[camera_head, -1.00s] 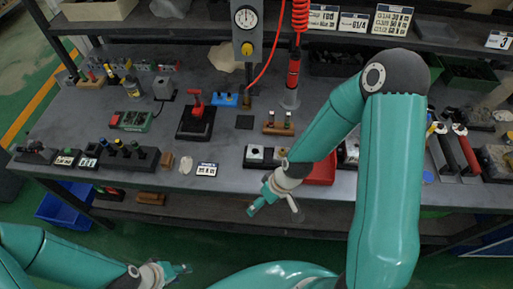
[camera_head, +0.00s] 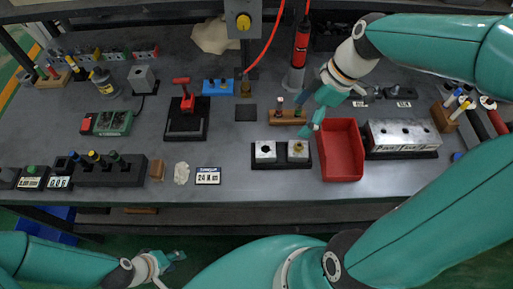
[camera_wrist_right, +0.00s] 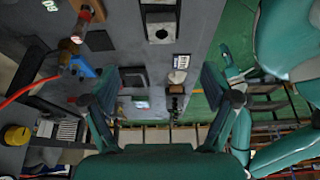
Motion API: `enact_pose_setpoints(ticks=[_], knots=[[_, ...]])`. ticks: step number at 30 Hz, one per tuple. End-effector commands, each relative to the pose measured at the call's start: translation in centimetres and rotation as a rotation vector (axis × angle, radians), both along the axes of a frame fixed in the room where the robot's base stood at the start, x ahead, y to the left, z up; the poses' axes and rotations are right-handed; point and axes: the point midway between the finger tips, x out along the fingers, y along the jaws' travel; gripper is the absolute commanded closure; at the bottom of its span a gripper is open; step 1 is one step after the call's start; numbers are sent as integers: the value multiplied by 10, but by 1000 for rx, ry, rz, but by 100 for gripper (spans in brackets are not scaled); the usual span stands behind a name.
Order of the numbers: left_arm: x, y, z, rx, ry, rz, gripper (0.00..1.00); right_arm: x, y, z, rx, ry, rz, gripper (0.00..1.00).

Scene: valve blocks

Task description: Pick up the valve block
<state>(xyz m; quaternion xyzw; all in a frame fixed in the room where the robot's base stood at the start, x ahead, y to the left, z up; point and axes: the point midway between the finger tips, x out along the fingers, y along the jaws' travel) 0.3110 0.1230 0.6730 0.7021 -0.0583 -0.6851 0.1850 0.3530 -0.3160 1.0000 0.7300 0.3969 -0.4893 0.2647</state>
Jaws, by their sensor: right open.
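Two silver valve blocks with round tops, a left one (camera_head: 265,151) and a right one (camera_head: 298,151), sit side by side on a black base near the bench's front edge. The right one has a brass-coloured fitting on top. A silver block with a dark hole (camera_wrist_right: 160,32) shows at the top of the right wrist view. My right gripper (camera_head: 310,112) is open and empty, above and just behind the right block, apart from it; its spread fingers (camera_wrist_right: 150,90) also show in the wrist view. My left gripper (camera_head: 170,266) is low in front of the bench; its finger opening is unclear.
A red bin (camera_head: 340,150) stands just right of the blocks, with a long silver block (camera_head: 402,136) beyond it. A wooden holder (camera_head: 287,117) is behind them. A label card (camera_head: 208,176) lies to the left. Bare bench top lies between the card and the blocks.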

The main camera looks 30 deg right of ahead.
Motion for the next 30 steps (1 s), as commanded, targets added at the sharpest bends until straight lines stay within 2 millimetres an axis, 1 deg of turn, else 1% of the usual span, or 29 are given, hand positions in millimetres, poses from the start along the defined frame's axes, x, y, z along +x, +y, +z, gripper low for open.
enact_pose_setpoints(ticks=[2,5,12,15,18,26,30], knots=[[0,0,0,0,1,0,60,1,4,-7,1,1,16,14],[0,0,1,0,1,0,60,6,12,-22,3,4,23,14],[0,0,2,0,1,0,60,19,32,-71,4,5,29,14],[0,0,3,0,1,0,60,23,38,-87,2,4,29,14],[0,0,3,0,0,0,60,26,41,-97,1,2,28,14],[0,0,7,0,0,0,60,29,49,-110,2,3,29,14],[0,0,14,0,0,0,60,33,59,-126,3,4,29,14]])
